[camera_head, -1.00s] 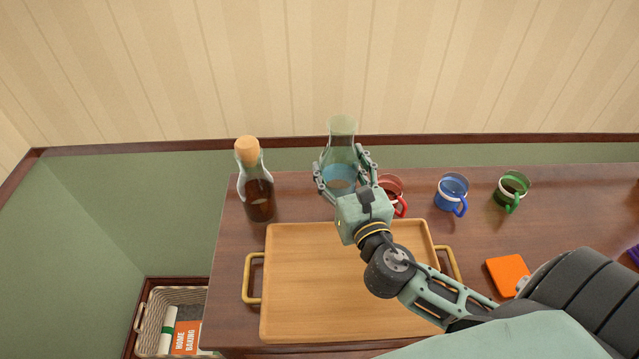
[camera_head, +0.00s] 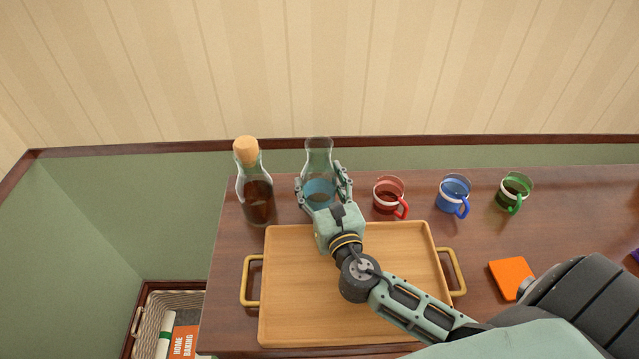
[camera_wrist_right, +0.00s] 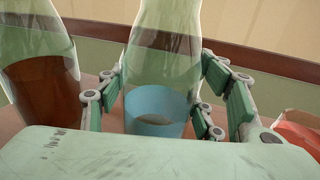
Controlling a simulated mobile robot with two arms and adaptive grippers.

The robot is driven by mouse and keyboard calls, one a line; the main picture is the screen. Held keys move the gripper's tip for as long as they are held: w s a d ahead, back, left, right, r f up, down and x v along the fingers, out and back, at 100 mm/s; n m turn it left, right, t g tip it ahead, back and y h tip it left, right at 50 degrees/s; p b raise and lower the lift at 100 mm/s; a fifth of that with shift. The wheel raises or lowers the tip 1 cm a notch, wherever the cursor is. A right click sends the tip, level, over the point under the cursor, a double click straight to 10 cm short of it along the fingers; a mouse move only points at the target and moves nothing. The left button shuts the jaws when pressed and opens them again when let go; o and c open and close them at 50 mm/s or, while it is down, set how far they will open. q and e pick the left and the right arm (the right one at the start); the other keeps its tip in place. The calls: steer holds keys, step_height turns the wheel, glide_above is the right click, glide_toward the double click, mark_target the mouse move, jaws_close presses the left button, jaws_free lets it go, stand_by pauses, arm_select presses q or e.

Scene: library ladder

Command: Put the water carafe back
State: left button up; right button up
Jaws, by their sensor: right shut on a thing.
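The water carafe (camera_head: 318,160) is clear glass with a flared neck and blue water in the bottom. It stands upright behind the tray, right of the corked bottle. My right gripper (camera_head: 324,188) is shut on the carafe, one finger on each side of its lower body. In the right wrist view the carafe (camera_wrist_right: 160,70) is between the green finger pads of my gripper (camera_wrist_right: 170,105). I cannot tell whether its base touches the table. My left gripper is not in view.
A corked bottle of dark liquid (camera_head: 257,195) stands close on the left. A wooden tray (camera_head: 290,310) with brass handles lies in front. Red (camera_head: 388,196), blue (camera_head: 453,194) and green (camera_head: 514,190) mugs stand to the right. An orange square (camera_head: 511,276) lies right of the tray.

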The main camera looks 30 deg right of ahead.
steer(key=o, duration=2)
steer(key=s, duration=0.3)
steer(key=s+a+b, duration=0.1)
steer(key=s, duration=0.3)
steer(key=s+a+b, duration=0.1)
steer(key=s, duration=0.3)
steer(key=shift+a, duration=0.1)
steer(key=shift+s, duration=0.45)
steer(key=shift+r, duration=0.1)
